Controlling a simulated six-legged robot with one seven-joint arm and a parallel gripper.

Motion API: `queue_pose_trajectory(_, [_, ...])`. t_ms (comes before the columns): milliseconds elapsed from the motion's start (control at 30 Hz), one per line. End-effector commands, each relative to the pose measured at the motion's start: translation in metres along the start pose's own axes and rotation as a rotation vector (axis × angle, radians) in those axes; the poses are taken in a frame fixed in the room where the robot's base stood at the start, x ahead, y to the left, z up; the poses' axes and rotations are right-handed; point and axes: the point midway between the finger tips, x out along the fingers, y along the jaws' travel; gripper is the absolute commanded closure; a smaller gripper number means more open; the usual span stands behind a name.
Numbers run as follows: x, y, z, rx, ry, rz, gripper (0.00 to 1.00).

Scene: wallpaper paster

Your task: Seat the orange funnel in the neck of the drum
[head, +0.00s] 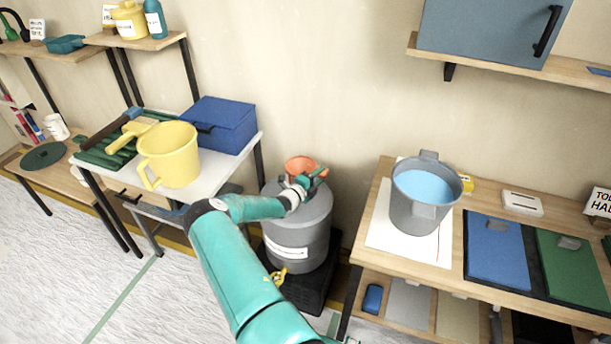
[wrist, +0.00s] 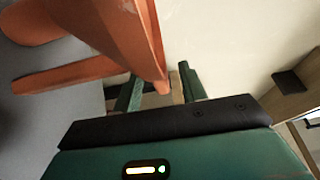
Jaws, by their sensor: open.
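The orange funnel (head: 301,163) is at the top of the grey drum (head: 289,242), towards its back, with its wide mouth up. Whether its spout is in the drum's neck is hidden. My gripper (head: 319,178) is just right of the funnel, over the drum's top. In the wrist view, the funnel (wrist: 107,28) fills the upper left, close to the left finger. The drum's grey surface (wrist: 40,125) shows at the left.
A table with a yellow jug (head: 174,156) and a blue box (head: 222,124) stands left of the drum. A workbench with a grey bucket (head: 408,212) of blue liquid stands to the right. The wall is close behind; the drum rests on a black base (head: 305,293).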

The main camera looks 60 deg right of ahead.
Motion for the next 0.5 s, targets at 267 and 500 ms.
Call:
queue_pose_trajectory(267, [0.0024,0.0002,0.0000,-0.001,0.000,0.000,0.64])
queue_pose_trajectory(500, [0.0022,0.0002,0.0001,0.000,0.000,0.001,1.00])
